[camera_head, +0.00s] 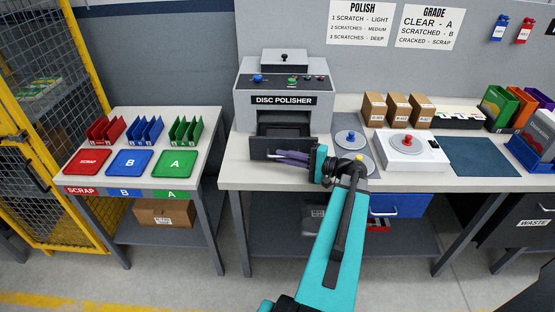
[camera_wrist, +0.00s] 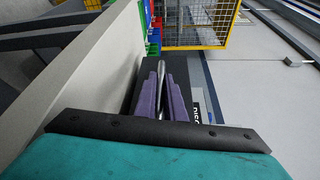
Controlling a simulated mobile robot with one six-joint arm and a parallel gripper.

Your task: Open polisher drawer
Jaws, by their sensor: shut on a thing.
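The disc polisher (camera_head: 284,92) is a grey machine on the workbench, with a blue, a green and a red button on top. Its dark drawer front (camera_head: 262,147) is low on its front side and appears to stand forward of the body, below a dark opening. My gripper (camera_head: 284,156) reaches in from the right with purple fingers across the drawer front. In the wrist view, the gripper (camera_wrist: 162,75) is shut on a silver bar handle (camera_wrist: 161,88) between the fingers. The fingers hide most of the handle in the head view.
Two round discs (camera_head: 350,139) lie right of the polisher, close to my arm. A white scale-like device (camera_head: 411,152), boxes (camera_head: 397,108) and a blue mat (camera_head: 483,157) are further right. A side table (camera_head: 150,180) with red, blue and green trays stands left.

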